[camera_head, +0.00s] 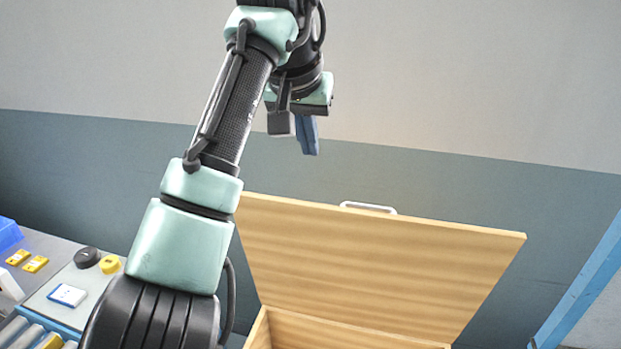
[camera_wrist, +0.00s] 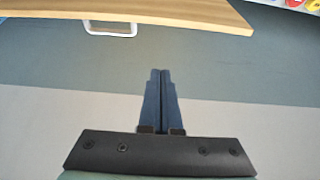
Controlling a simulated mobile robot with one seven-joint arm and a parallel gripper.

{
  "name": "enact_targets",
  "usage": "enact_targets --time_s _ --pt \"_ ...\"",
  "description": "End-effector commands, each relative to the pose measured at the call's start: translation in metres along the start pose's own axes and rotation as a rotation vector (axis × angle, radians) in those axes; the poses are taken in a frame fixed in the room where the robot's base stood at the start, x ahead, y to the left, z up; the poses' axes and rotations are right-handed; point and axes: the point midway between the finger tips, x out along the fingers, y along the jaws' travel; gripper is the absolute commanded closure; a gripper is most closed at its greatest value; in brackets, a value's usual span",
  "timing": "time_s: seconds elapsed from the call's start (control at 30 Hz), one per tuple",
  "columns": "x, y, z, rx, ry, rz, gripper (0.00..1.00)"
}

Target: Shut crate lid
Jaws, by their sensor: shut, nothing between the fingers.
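The wooden crate (camera_head: 262,333) is at the bottom of the head view, only its upper part in frame. Its lid (camera_head: 375,265) stands open, tilted up and back, with a white handle (camera_head: 368,208) on its top edge. In the wrist view the lid's edge (camera_wrist: 180,14) and the handle (camera_wrist: 110,29) show at the top. My gripper (camera_head: 308,150) is up above the lid's left part, apart from it, with its blue fingers pointing down. In the wrist view the fingers (camera_wrist: 160,75) are together with nothing between them.
A blue post (camera_head: 580,290) stands at the right. A wall is behind the lid. The space above the lid's right side is clear.

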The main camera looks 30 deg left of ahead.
Motion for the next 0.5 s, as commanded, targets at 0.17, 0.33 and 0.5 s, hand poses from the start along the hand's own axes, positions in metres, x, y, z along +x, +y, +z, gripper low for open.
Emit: enact_targets --time_s 0.17,0.33,0.5 --pt "0.018 -0.002 0.001 -0.004 -0.01 -0.002 1.0" --pt "0.052 -0.002 0.0 -0.004 -0.009 -0.002 1.0" --pt "0.086 -0.002 0.0 -0.003 -0.009 -0.002 1.0"
